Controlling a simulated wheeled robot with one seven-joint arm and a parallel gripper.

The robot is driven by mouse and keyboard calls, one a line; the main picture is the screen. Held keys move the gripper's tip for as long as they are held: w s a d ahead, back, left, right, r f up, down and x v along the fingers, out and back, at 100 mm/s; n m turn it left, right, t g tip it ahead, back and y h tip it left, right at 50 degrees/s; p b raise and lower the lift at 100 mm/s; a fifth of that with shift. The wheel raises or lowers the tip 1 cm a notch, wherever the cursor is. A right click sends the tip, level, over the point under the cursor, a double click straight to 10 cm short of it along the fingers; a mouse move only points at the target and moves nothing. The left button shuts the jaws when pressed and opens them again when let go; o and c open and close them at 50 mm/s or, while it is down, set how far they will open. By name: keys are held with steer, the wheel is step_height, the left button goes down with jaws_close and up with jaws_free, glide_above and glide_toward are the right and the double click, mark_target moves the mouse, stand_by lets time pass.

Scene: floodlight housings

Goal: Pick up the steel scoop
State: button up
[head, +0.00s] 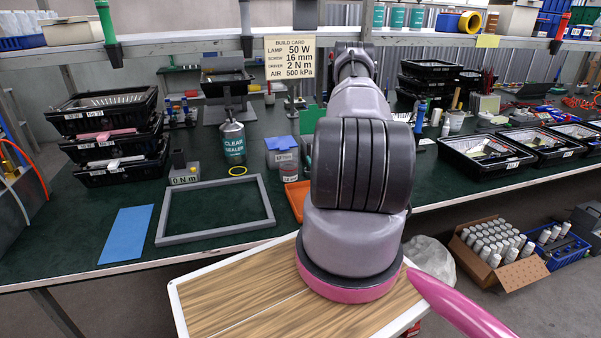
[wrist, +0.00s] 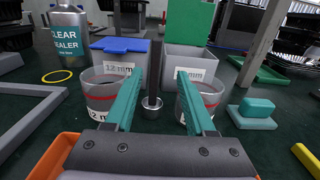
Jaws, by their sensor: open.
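A small steel scoop (wrist: 152,108) with a dark upright handle appears to stand on the green bench top in the wrist view, between two clear cups. My gripper (wrist: 160,73) is open, with its two teal fingers spread. In the picture the scoop shows in the gap between the fingers, nearer the left one. The fingers look apart from it, and nothing is held. How far beyond the fingertips it stands is hard to tell. In the head view my arm hides the gripper and the scoop.
A clear cup with a red band (wrist: 104,92) stands left of the scoop and another (wrist: 207,95) right, partly behind my fingers. Behind are a blue-lidded box (wrist: 122,45) and a grey bin (wrist: 190,57). An orange tray (wrist: 52,158) lies nearer. A grey frame (head: 163,216) lies left.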

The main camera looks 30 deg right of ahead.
steer(key=x, duration=1)
steer(key=shift+w+a, duration=0.3)
steer(key=shift+f, duration=0.1)
jaws_close()
stand_by(0.9)
